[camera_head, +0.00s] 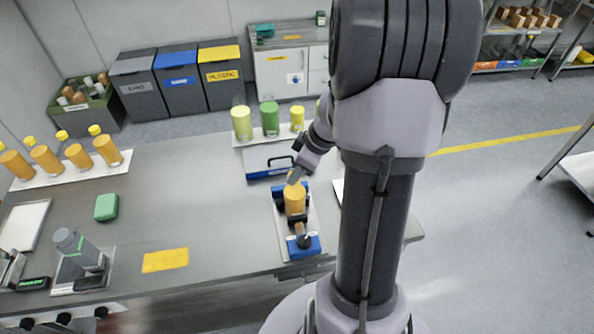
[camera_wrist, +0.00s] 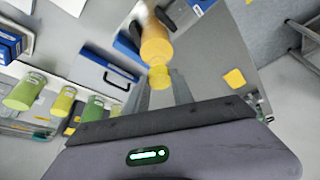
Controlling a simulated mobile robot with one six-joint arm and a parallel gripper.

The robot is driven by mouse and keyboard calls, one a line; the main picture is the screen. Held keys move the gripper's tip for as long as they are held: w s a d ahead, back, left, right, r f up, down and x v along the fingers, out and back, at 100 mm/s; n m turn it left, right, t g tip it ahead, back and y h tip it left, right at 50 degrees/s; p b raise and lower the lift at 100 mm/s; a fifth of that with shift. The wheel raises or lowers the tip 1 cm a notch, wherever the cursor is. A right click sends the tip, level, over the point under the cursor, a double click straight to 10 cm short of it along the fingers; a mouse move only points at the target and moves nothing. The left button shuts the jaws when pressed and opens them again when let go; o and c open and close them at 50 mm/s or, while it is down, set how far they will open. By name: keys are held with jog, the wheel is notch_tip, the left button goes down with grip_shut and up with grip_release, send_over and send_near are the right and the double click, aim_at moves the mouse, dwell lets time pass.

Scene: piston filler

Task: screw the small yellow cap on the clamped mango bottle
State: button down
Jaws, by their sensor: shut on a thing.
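The mango bottle (camera_head: 295,200), orange and upright, stands in the blue and grey clamp (camera_head: 304,244) on the table. My gripper (camera_head: 293,179) is right above the bottle's top. In the wrist view my gripper (camera_wrist: 160,84) is shut on the small yellow cap (camera_wrist: 160,76), one finger on each side. The cap lines up with the neck of the orange bottle (camera_wrist: 155,42) and appears to meet it. I cannot tell how far it sits on the thread. In the head view the fingers mostly hide the cap.
Several capped orange bottles (camera_head: 75,155) stand on a tray at the left. Green and yellow jars (camera_head: 270,119) stand behind the clamp, near a blue-edged case (camera_head: 268,162). A green block (camera_head: 106,207), a yellow mat (camera_head: 165,260) and a grey device (camera_head: 78,250) lie left.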

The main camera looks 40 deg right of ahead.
jog(key=shift+f+b, duration=0.6)
jog(key=shift+b, duration=0.5)
dwell(0.6)
jog(key=shift+f+m+b, duration=0.1)
jog(key=shift+m+b, duration=0.5)
jog(key=m+h, duration=0.1)
jog(key=m+b, duration=0.1)
jog(key=m, duration=0.1)
jog(key=shift+a+m+h, duration=0.2)
jog(key=shift+m+h, duration=0.1)
jog(key=shift+h, duration=0.1)
jog(key=shift+a+r+m+h+p, duration=0.1)
jog(key=shift+r+m+h+p, duration=0.25)
jog(key=shift+m, duration=0.45)
jog(key=shift+f+m+p, duration=0.15)
jog(key=shift+m+p, duration=0.15)
jog(key=shift+m, duration=0.2)
jog(key=m+h+p, duration=0.1)
jog(key=m+p, duration=0.1)
jog(key=shift+p, duration=0.35)
jog(key=shift+m+p, duration=0.3)
jog(key=shift+p, duration=0.3)
jog(key=shift+m+h+p, duration=0.25)
jog(key=shift+m+p, duration=0.35)
jog(key=shift+p, duration=0.6)
